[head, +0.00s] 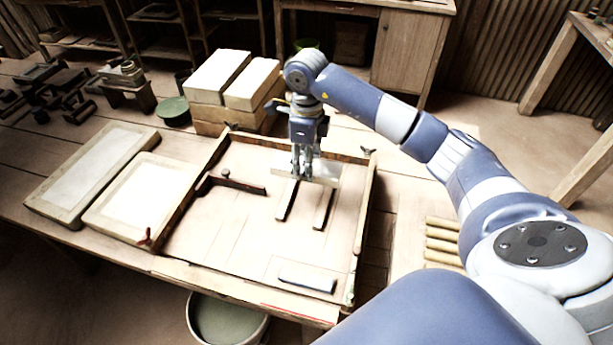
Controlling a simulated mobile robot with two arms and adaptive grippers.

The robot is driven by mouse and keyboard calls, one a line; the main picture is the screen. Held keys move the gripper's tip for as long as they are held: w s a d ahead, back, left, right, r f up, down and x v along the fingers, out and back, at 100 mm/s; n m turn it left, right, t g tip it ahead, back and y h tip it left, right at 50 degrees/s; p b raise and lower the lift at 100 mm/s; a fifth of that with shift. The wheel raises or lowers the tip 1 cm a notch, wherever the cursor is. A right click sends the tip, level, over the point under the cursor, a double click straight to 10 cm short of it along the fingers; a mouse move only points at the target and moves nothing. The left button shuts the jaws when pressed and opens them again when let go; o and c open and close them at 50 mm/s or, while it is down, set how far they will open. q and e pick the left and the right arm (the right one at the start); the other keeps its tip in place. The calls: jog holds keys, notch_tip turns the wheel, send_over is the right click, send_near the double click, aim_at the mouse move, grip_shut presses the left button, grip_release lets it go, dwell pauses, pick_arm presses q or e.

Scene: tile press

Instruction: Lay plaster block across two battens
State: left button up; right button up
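Two dark battens, the left one (287,201) and the right one (323,209), lie roughly parallel on the wooden work board (225,235). A pale block (327,172), which looks like the plaster block, is at their far ends. My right gripper (302,176) points down at this block, its fingers overlapping the block's left part in the picture. The fingers look close together, but I cannot tell whether they grip it. I cannot tell whether the block touches the battens. My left gripper is not in view.
A raised frame edges the board, with a short dark bar (235,185) at left and a pale, dark-edged bar (307,279) in front. Two framed pale slabs (140,197) lie left. White-topped blocks (217,75) stand behind. Rods (441,243) lie right; a bucket (228,320) stands below.

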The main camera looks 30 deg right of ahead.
jog(key=f, duration=0.2)
jog(key=s+f, duration=0.1)
jog(key=shift+a+p, duration=0.4)
jog(key=shift+w+f, duration=0.1)
jog(key=shift+f, duration=0.25)
jog(key=f, duration=0.2)
jog(key=f+p, duration=0.1)
jog(key=shift+w+d+f, duration=0.1)
jog(key=shift+d+f, duration=0.1)
jog(key=shift+f, duration=0.15)
jog(key=shift+f+b, duration=0.35)
jog(key=shift+b, duration=0.05)
jog(key=o, duration=1.4)
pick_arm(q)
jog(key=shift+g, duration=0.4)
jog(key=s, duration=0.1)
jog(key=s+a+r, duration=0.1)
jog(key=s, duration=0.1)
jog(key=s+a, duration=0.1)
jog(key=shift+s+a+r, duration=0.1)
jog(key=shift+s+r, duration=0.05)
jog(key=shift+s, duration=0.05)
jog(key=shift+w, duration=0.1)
